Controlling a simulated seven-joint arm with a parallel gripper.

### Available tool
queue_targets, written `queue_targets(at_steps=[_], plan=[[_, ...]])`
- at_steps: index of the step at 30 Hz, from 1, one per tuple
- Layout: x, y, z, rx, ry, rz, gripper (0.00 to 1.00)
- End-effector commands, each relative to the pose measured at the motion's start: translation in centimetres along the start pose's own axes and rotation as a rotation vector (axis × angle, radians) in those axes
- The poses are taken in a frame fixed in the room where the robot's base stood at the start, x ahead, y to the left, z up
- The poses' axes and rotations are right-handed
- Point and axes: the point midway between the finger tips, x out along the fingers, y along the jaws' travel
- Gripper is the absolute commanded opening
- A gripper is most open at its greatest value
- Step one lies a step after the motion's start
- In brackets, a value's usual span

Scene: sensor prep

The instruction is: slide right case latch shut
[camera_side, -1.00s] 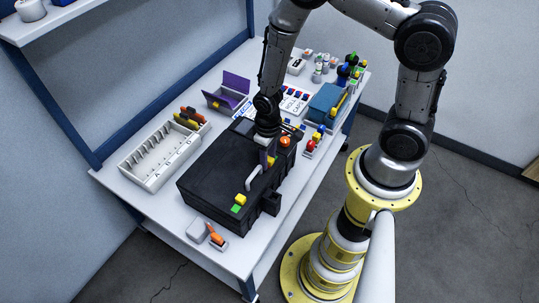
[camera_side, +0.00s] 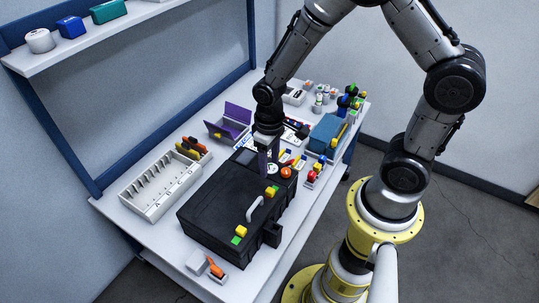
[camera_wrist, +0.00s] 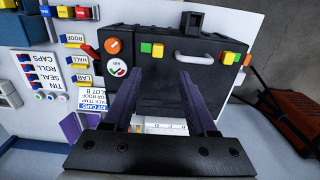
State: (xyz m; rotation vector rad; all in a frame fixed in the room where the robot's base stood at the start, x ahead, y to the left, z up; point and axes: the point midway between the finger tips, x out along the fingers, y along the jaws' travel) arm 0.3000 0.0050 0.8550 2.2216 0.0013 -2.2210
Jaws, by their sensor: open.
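The black case (camera_side: 215,225) lies on the white bench, with a pale grey handle (camera_side: 254,209) on its front between two yellow latch tabs. One latch (camera_side: 271,191) sits near the orange knob; the other (camera_side: 240,230) sits towards the near end with a green patch below it. In the wrist view, the left latch (camera_wrist: 158,50) has green on its left and the right latch (camera_wrist: 229,57) has green on its right. My gripper (camera_side: 267,173), also in the wrist view (camera_wrist: 160,80), is open and empty above the case's knob end, clear of both latches. Whether either latch is shut is unclear.
The orange knob (camera_side: 286,172) stands up near the gripper. A white slotted rack (camera_side: 150,193) lies left of the case, a purple open box (camera_side: 232,118) behind it. A blue box (camera_side: 326,133) and small coloured parts crowd the far right. A white box (camera_side: 197,261) stands in front.

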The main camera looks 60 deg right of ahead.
Motion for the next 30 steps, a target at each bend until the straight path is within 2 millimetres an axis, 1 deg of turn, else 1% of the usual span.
queue_targets(at_steps=[1, 6, 17, 20, 22, 23, 25, 26, 27, 28, 30], plan=[[-0.8, 0.0, -0.1, 0.0, 0.004, 0.0, 0.57], [-2.2, 0.0, 0.0, 0.0, 0.001, 0.0, 0.57], [-2.4, 0.0, 0.0, 0.0, 0.0, 0.0, 0.57], [-3.1, 0.0, -0.4, 0.001, 0.023, 0.0, 0.57], [-5.0, 0.1, -1.4, 0.002, 0.079, -0.001, 0.57], [-6.2, 0.1, -1.8, 0.003, 0.113, -0.001, 0.57], [-9.9, 0.1, -2.3, 0.004, 0.203, -0.002, 0.57], [-11.6, 0.1, -2.1, 0.005, 0.242, -0.003, 0.57], [-14.1, 0.2, -1.7, 0.006, 0.293, -0.003, 0.57], [-15.8, 0.2, -1.2, 0.006, 0.331, -0.003, 0.57], [-19.4, 0.3, 0.7, 0.007, 0.409, -0.003, 0.57]])
